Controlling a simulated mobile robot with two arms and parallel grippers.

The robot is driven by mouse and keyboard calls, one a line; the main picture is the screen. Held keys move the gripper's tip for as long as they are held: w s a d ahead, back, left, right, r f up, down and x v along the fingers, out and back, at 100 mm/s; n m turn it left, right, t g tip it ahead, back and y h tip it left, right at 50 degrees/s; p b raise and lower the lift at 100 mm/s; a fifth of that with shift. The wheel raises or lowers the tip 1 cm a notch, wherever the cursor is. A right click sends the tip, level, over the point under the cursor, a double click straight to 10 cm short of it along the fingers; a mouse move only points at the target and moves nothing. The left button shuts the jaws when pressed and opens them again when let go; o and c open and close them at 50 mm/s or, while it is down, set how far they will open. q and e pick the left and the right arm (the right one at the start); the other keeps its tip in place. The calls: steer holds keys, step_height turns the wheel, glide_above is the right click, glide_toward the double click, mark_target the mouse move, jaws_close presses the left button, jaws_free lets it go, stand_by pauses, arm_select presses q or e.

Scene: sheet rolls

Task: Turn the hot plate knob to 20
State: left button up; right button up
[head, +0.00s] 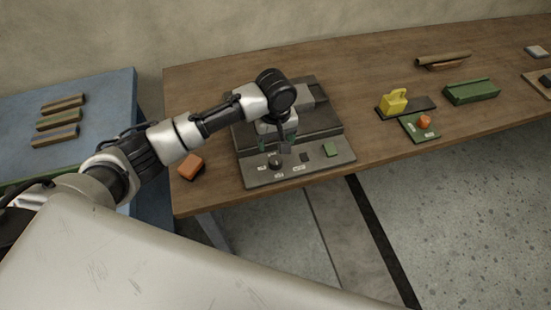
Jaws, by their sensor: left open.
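The hot plate (325,143) is a dark grey unit on the brown table, with a lighter front panel. Its knob (275,163) is a small dark round piece on the left of that panel, with small white labels around it. The label numbers are too small to read. My left gripper (284,150) points down just above and beside the knob, with its jaws open. I cannot tell whether a finger touches the knob. My left arm hides part of the hot plate's top. My right gripper is not in view.
An orange block (190,166) lies left of the unit. A yellow piece (393,102) and a green channel block (472,92) are to the right. A blue table (95,90) holds several strips.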

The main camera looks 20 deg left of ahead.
mark_target(276, 159)
arm_select(q)
step_height(276, 159, down, 10)
steer(key=shift+r, duration=0.2)
steer(key=c, duration=0.9)
